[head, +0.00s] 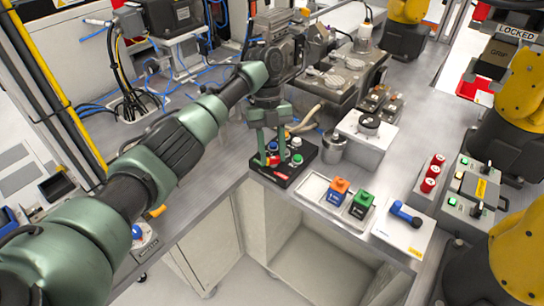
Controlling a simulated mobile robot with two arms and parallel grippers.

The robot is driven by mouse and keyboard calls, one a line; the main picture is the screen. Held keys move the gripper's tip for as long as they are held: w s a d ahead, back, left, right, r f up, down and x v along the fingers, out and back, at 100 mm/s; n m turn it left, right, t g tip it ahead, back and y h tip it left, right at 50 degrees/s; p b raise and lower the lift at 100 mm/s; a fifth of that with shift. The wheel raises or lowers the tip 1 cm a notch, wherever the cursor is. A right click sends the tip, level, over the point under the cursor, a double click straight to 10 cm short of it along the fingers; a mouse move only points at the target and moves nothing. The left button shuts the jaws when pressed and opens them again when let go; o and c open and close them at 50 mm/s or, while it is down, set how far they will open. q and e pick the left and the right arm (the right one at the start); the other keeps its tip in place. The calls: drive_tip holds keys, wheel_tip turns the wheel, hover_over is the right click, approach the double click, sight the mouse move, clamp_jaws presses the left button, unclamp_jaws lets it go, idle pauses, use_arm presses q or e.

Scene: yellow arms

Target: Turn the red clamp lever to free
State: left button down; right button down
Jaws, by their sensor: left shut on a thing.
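The black control panel (306,153) sits at the table's front edge in the middle of the head view. The red clamp lever (273,160) is a small red piece on the left part of this panel. My left gripper (271,158) points down over it, with its two green fingers on either side of the red piece, shut on it. The fingers partly hide the lever, so its exact angle is hard to tell. My right gripper is not in view.
A green button and a white knob (296,142) sit just right of the fingers. A blue-handled switch (402,211) and yellow robot arms (518,235) stand further right.

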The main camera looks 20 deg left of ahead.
use_arm(q)
drive_tip(key=shift+f+m+y, duration=0.1)
drive_tip(key=shift+m+y, duration=0.2)
drive_tip(key=shift+m, duration=0.2)
drive_tip(key=c, duration=1)
unclamp_jaws()
drive_tip(key=shift+o, duration=0.2)
drive_tip(key=v, duration=0.5)
drive_tip(key=shift+w, duration=0.1)
drive_tip(key=shift+v, duration=1.4)
